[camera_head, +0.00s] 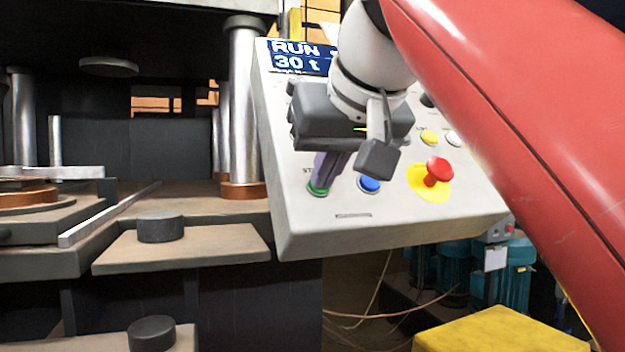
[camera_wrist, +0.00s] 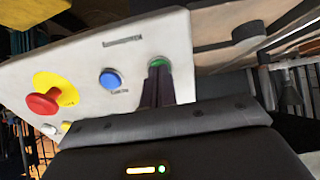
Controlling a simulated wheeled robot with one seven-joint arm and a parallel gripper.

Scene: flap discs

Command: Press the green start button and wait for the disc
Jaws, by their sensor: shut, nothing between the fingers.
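The green start button (camera_head: 318,189) sits at the lower left of the grey control panel (camera_head: 350,226). My gripper (camera_head: 321,181) is shut and empty, its fingertips at the green button and partly covering it. In the wrist view the fingertips (camera_wrist: 155,75) also meet the green button (camera_wrist: 157,62), at the panel's edge. I cannot tell how far the button is pushed in. The panel display (camera_head: 298,56) reads "RUN" and "30 t". No loose disc is clearly identifiable in the head view.
A blue button (camera_head: 369,185) and a red emergency-stop knob (camera_head: 438,170) on a yellow base lie to the right of the green button. The press (camera_head: 130,145) with its metal columns stands at the left. A yellow block (camera_head: 495,335) is at the lower right.

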